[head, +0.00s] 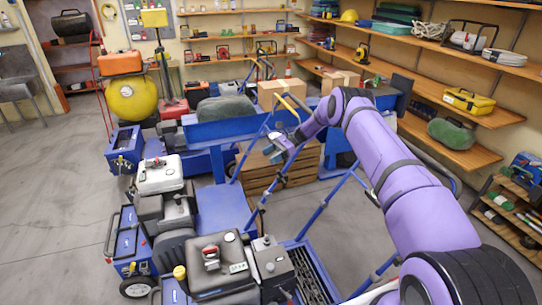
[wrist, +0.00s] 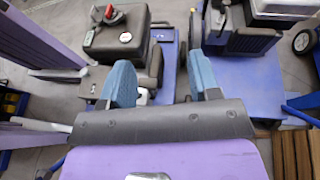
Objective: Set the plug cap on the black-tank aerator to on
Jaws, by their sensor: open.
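The black-tank aerator (head: 205,280) stands nearest me at the bottom of the head view, on a blue frame. Its black tank (wrist: 118,42) shows at upper left in the wrist view. A red knob (head: 211,256) sits on the tank top and also shows in the wrist view (wrist: 110,13). I cannot tell for sure which part is the plug cap or how it is set. My gripper (head: 276,150) is open and empty, its blue fingers apart in the wrist view (wrist: 162,78). In the head view it is above and right of the black tank, apart from it.
A white-tank aerator (head: 160,174) stands just behind the black one. Blue handlebars (head: 318,212) rise beside the machines, close to my arm. A wooden crate (head: 290,170) stands behind my gripper. Shelves line the walls. Bare floor (head: 50,215) is free on the left.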

